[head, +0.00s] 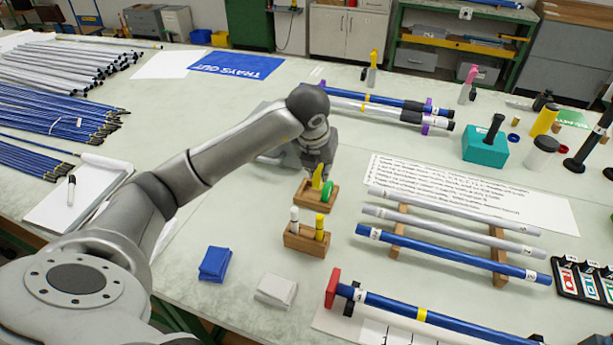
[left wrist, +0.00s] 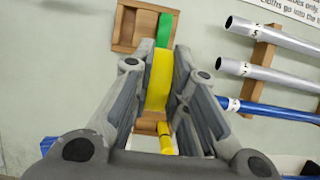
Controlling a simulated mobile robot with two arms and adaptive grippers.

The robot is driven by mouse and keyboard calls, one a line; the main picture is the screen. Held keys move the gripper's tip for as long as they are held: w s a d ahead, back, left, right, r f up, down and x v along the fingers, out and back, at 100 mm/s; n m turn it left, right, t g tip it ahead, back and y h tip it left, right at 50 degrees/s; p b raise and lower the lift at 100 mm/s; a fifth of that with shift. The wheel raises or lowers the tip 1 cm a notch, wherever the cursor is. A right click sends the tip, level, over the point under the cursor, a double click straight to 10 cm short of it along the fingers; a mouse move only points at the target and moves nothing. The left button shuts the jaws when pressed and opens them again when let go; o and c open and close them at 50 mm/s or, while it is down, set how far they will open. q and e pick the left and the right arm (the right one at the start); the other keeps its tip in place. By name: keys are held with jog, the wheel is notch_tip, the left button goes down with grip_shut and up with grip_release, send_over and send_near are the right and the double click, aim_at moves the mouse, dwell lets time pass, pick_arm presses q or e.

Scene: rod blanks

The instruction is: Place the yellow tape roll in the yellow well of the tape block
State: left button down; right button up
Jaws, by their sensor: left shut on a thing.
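My left gripper (head: 318,174) is shut on the yellow tape roll (head: 317,178), which shows edge-on between the fingers in the left wrist view (left wrist: 158,78). In the head view, the gripper and roll are over or at the wooden tape block (head: 312,204). The green tape roll (head: 327,192) stands in the block's right part. In the left wrist view, the tape block (left wrist: 117,27) lies beyond the fingertips, with an empty-looking recess left of the green roll (left wrist: 163,30). I cannot tell whether the yellow roll touches the block. My right gripper is not in view.
A wooden marker holder (head: 305,243) with a white and a yellow marker stands just in front of the block. A rack of rods (head: 450,235) lies to the right. Blue cloths (head: 214,263) and grey cloths (head: 275,290) lie in front, with bare table between.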

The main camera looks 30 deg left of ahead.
pick_arm(q)
jog(key=w+a+f, duration=0.1)
jog(key=a+f, duration=0.1)
jog(key=w+a+f+p, duration=0.1)
jog(key=w+a+f, duration=0.2)
jog(key=a+f, duration=0.1)
jog(key=f, duration=0.1)
jog(key=shift+w+a+f+p, duration=0.1)
jog(key=shift+w+a+p, duration=0.15)
jog(key=shift+a+p, duration=0.1)
notch_tip(320, 180, down, 2)
jog(key=shift+f+p, duration=0.15)
jog(key=shift+p, duration=0.45)
jog(key=shift+w+f, duration=0.1)
jog(key=shift+f, duration=0.4)
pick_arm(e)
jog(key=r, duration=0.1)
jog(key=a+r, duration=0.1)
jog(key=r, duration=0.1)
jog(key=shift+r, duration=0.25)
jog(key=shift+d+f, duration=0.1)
pick_arm(q)
jog(key=c, duration=1.9)
grip_release()
jog(key=shift+f, duration=0.2)
jog(key=o, duration=0.5)
